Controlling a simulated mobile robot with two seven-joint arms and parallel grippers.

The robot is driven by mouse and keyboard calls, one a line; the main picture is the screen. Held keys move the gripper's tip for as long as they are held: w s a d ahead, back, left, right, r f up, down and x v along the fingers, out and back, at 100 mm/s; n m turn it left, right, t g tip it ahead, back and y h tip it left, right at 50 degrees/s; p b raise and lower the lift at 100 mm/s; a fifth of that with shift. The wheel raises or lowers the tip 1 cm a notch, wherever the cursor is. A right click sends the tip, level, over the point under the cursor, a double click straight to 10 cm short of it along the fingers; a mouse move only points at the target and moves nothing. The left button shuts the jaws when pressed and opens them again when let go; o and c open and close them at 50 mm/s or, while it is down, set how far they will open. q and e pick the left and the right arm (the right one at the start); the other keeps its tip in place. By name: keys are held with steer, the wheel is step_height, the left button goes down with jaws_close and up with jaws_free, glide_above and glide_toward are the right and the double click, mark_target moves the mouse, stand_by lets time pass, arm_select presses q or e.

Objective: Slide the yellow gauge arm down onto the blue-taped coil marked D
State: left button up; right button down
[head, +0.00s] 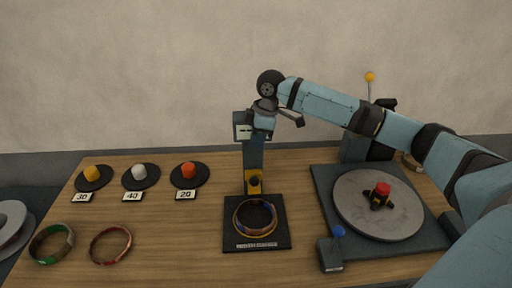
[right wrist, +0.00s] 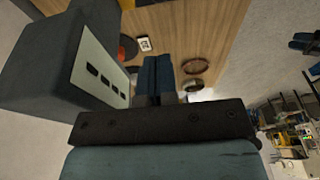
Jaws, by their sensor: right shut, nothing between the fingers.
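The gauge stand (head: 253,155) is a dark post with a pale-faced head at its top and a black base. The yellow gauge arm (head: 254,184) sits low on the post, just behind a coil with blue tape (head: 240,212) that lies flat on the base. Whether arm and coil touch, I cannot tell. A label is at the base's front; its letter is too small to read. My right gripper (head: 264,112) is by the stand's head, well above the yellow arm. In the right wrist view its fingers (right wrist: 159,73) are shut and empty, beside the pale slotted panel (right wrist: 101,70). My left gripper is out of view.
A green-taped coil (head: 38,254) and a red-taped coil (head: 95,257) lie at the left front. Three black discs with yellow, white and orange knobs stand behind them. A winder with a round grey plate (head: 352,218) and a blue-knobbed lever (head: 332,255) takes up the right.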

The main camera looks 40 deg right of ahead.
steer(key=p, duration=0.1)
glide_above(254, 185)
steer(key=w+d, duration=0.1)
steer(key=w, duration=0.1)
steer(key=x, duration=0.3)
steer(key=d+x, duration=0.1)
steer(key=x, duration=0.3)
steer(key=s+d+x, duration=0.1)
steer(key=x, duration=0.2)
steer(key=shift+f, duration=0.65)
steer(key=shift+s+d+f, duration=0.15)
steer(key=shift+f, duration=0.4)
steer(key=x, duration=0.4)
steer(key=d+x, duration=0.1)
steer(key=x, duration=0.1)
steer(key=shift+s+f, duration=0.15)
steer(key=shift+s, duration=0.3)
